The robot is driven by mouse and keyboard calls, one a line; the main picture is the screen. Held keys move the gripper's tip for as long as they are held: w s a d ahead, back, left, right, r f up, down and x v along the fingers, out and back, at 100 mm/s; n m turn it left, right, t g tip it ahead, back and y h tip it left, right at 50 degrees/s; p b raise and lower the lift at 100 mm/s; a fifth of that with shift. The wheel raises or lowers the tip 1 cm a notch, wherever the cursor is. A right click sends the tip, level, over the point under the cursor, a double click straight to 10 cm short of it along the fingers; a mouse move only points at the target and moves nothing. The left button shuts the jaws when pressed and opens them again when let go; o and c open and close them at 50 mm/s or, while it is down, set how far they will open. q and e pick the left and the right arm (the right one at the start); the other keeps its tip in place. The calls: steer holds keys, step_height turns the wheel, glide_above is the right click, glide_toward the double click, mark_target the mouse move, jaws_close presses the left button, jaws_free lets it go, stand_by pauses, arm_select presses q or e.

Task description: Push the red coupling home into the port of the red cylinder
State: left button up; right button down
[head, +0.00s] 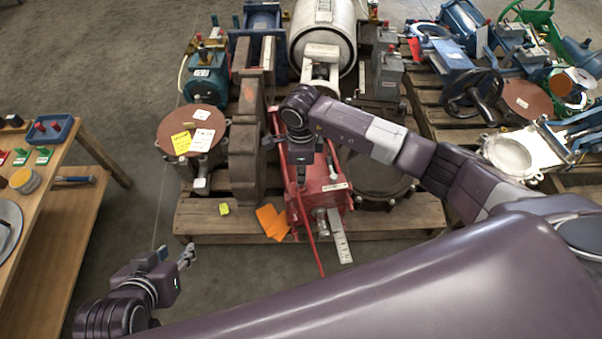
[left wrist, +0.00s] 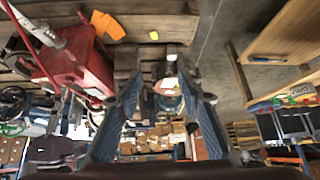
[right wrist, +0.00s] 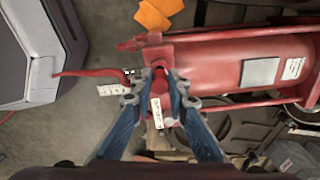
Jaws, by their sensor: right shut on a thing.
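The red cylinder (head: 325,185) lies at the front of the pallet. Its long red body (right wrist: 215,65) crosses the right wrist view, and it shows at the upper left of the left wrist view (left wrist: 78,65). My right gripper (head: 301,180) is above it, pointing down. In the right wrist view, my right gripper (right wrist: 159,78) is shut on the red coupling (right wrist: 159,75) at the cylinder's left end. The fingers partly cover the coupling and hide the port, so I cannot tell how far in it sits. My left gripper (head: 187,256) is open and empty over the floor.
A wooden pallet (head: 225,220) carries the cylinder beside a rusty flanged casting (head: 247,150). Orange cards (head: 270,220) lie on its front boards. A workbench (head: 62,165) stands at the left. The floor (head: 150,215) between bench and pallet is clear.

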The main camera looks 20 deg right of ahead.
arm_select(q)
steer(key=shift+w+d+r+t+h+b, duration=0.1)
steer(key=shift+w+d+r+t, duration=0.25)
steer(key=shift+w, duration=0.3)
steer(key=shift+w+d+r+t+h+b, duration=0.15)
steer(key=shift+w+r+t, duration=0.25)
steer(key=shift+w+r, duration=0.25)
steer(key=shift+w+d+r+t+h+b, duration=0.1)
steer(key=shift+w+d+r+t, duration=0.1)
steer(key=shift+w+r+t, duration=0.35)
arm_select(e)
steer(key=shift+f, duration=0.55)
arm_select(q)
steer(key=shift+w+f, duration=0.15)
steer(key=shift+w, duration=0.05)
steer(key=shift+w+d+r, duration=0.2)
steer(key=shift+w+r, duration=0.25)
arm_select(e)
steer(key=shift+f, duration=0.1)
stand_by(0.5)
arm_select(q)
steer(key=shift+w+d+r, duration=0.1)
steer(key=shift+w+r, duration=0.1)
steer(key=shift+w+d+r+t, duration=0.1)
steer(key=shift+w+r+t, duration=0.15)
steer(key=shift+t, duration=0.15)
arm_select(e)
steer(key=shift+f, duration=0.15)
arm_select(q)
steer(key=shift+b, duration=0.3)
